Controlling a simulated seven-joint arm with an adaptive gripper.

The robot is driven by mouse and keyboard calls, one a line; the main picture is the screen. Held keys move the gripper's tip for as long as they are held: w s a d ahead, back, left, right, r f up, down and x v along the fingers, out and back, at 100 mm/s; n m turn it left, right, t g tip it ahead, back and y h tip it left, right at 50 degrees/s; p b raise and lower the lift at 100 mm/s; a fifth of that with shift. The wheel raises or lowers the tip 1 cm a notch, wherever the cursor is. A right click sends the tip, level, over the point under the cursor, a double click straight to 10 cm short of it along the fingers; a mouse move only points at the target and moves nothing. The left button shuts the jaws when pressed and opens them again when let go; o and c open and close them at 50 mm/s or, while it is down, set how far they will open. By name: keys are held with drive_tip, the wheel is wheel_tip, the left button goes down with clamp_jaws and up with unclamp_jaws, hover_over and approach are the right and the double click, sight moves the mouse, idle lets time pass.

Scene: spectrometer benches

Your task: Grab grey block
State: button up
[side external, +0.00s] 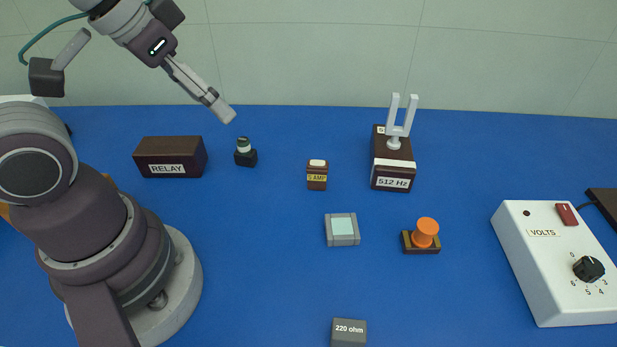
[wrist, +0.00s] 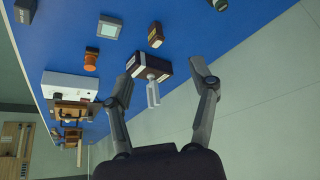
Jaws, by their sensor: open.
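A dark grey block marked "220 ohm" (side external: 349,334) sits on the blue bench at the bottom edge of the side view, partly cut off. It also seems to show at the top left corner of the wrist view (wrist: 27,10). A lighter grey square block with a pale top (side external: 342,230) lies near the bench middle; it also shows in the wrist view (wrist: 108,27). My gripper (side external: 225,110) is high above the back left of the bench, away from both blocks. In the wrist view its fingers (wrist: 165,63) are spread with nothing held between them.
The tuning fork box (side external: 393,160), 5 AMP fuse (side external: 317,177) and orange knob piece (side external: 425,234) stand around the lighter block. The RELAY box (side external: 170,157) and a small dark post (side external: 245,154) are at back left. A white VOLTS box (side external: 545,265) is right.

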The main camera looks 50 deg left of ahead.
drive_tip(key=m+g+h, duration=0.3)
drive_tip(key=m, duration=0.7)
approach(348, 329)
drive_tip(key=x, duration=0.4)
drive_tip(key=shift+s+f, duration=0.15)
drive_tip(key=shift+f, duration=0.25)
drive_tip(key=shift+h, duration=0.3)
drive_tip(key=x, duration=0.6)
drive_tip(key=shift+w+a, duration=0.1)
drive_tip(key=shift+w, duration=0.1)
drive_tip(key=shift+r, duration=0.1)
clamp_jaws()
